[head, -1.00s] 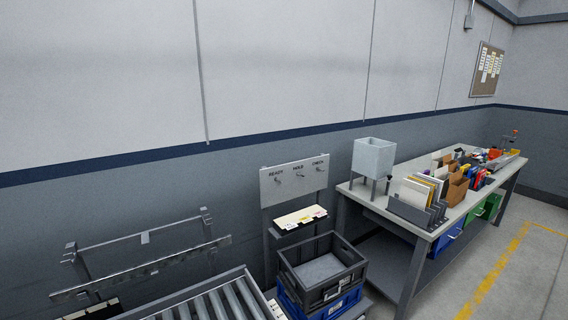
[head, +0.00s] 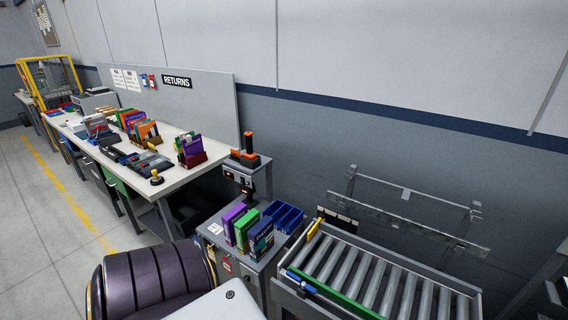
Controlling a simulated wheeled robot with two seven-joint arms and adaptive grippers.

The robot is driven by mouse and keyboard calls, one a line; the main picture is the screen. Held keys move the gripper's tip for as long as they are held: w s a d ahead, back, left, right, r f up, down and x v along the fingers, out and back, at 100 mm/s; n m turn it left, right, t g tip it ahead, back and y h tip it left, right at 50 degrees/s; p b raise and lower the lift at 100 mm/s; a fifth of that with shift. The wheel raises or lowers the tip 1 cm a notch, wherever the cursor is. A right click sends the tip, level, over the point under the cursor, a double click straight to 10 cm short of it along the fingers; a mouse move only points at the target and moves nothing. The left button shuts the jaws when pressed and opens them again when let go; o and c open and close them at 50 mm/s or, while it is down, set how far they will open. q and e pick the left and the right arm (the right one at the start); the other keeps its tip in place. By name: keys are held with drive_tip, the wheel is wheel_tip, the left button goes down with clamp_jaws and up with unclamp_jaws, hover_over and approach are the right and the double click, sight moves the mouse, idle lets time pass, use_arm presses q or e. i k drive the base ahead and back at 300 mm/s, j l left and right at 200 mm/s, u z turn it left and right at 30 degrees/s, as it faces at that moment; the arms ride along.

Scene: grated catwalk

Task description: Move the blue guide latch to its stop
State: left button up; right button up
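A small blue piece (head: 302,281), which looks like the blue guide latch, sits at the near left corner of the roller conveyor (head: 345,262). It lies by the end of a green strip (head: 340,297) that runs along the conveyor's near side. Its stop cannot be made out at this size. A yellow piece (head: 315,228) stands at the conveyor's far left corner. Neither of my grippers is in view.
Left of the conveyor, a small stand (head: 215,234) holds upright purple, green and dark boxes and a blue bin (head: 284,216). A long returns bench (head: 172,178) with folders stands further left. Open floor (head: 45,225) lies at far left. A grey rail frame (head: 400,213) stands behind the conveyor.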

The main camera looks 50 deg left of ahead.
sight(304, 285)
drive_tip(key=u, duration=1.55)
